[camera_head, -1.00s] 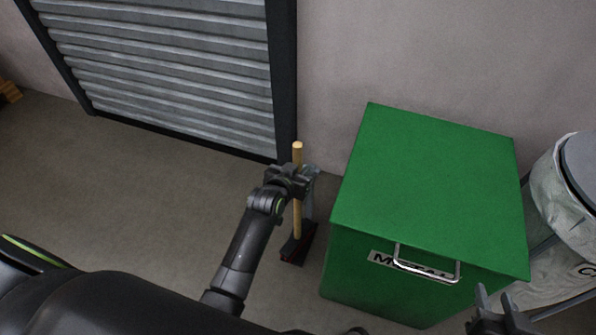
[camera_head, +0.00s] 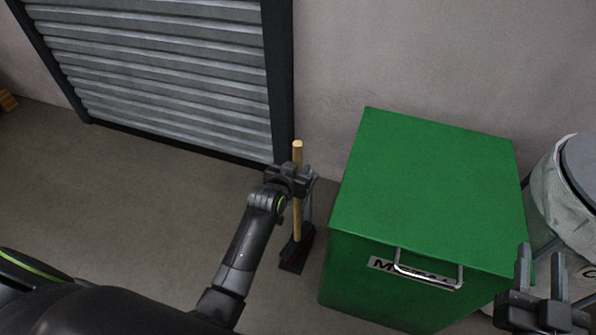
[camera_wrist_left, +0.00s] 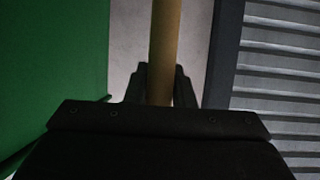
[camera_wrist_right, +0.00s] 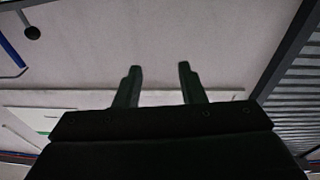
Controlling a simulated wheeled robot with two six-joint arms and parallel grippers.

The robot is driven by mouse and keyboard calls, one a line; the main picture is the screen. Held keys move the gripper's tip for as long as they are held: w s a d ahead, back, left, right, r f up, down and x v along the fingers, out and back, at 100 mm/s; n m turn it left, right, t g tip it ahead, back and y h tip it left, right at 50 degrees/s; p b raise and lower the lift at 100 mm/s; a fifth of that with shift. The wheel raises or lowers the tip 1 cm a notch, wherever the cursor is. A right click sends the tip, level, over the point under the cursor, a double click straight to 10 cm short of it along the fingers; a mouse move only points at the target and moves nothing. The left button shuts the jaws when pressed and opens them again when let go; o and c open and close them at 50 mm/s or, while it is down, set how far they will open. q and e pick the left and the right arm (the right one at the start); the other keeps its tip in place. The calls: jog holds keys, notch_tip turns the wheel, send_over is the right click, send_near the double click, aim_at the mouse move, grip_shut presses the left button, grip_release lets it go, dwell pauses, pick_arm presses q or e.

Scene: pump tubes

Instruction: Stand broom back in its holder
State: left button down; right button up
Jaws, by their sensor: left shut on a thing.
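The broom has a pale wooden handle (camera_head: 297,222) and a dark head with some red (camera_head: 297,251), low near the floor between the shutter and the green box. The handle is close to upright. My left gripper (camera_head: 297,180) is shut on the upper part of the handle, with a short length of wood above the jaws. In the left wrist view the handle (camera_wrist_left: 164,45) runs up between the two fingers. A grey upright piece (camera_head: 308,205) behind the handle may be the holder; it is mostly hidden. My right gripper (camera_head: 541,270) is open and empty at the lower right.
A green box (camera_head: 430,190) with a metal handle (camera_head: 428,279) stands close to the right of the broom. A shutter (camera_head: 170,75) with a dark frame is behind and left. A pale bag (camera_head: 550,195) is at the far right. The floor (camera_head: 130,210) at left is clear.

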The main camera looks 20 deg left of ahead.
pick_arm(q)
jog(key=shift+w+f+b, duration=0.25)
jog(key=shift+f+b, duration=0.1)
jog(key=shift+f, duration=0.35)
pick_arm(e)
jog(key=shift+s+a+r+n+t+y, duration=0.1)
jog(key=shift+s+r+n+t, duration=0.1)
jog(key=shift+r+t, duration=0.55)
jog(key=shift+s+a+r+n+t+y, duration=0.15)
jog(key=shift+r+t, duration=0.3)
jog(key=shift+r, duration=0.65)
jog(key=shift+s+a+r+n+t+y, duration=0.1)
jog(key=shift+s+r+n+t, duration=0.15)
jog(key=shift+r+t, duration=0.5)
jog(key=shift+r, duration=0.15)
pick_arm(q)
jog(key=c, duration=1.1)
grip_release()
jog(key=shift+c, duration=0.2)
jog(key=shift+s+f, duration=0.1)
jog(key=shift+f, duration=0.05)
pick_arm(e)
jog(key=shift+g, duration=0.25)
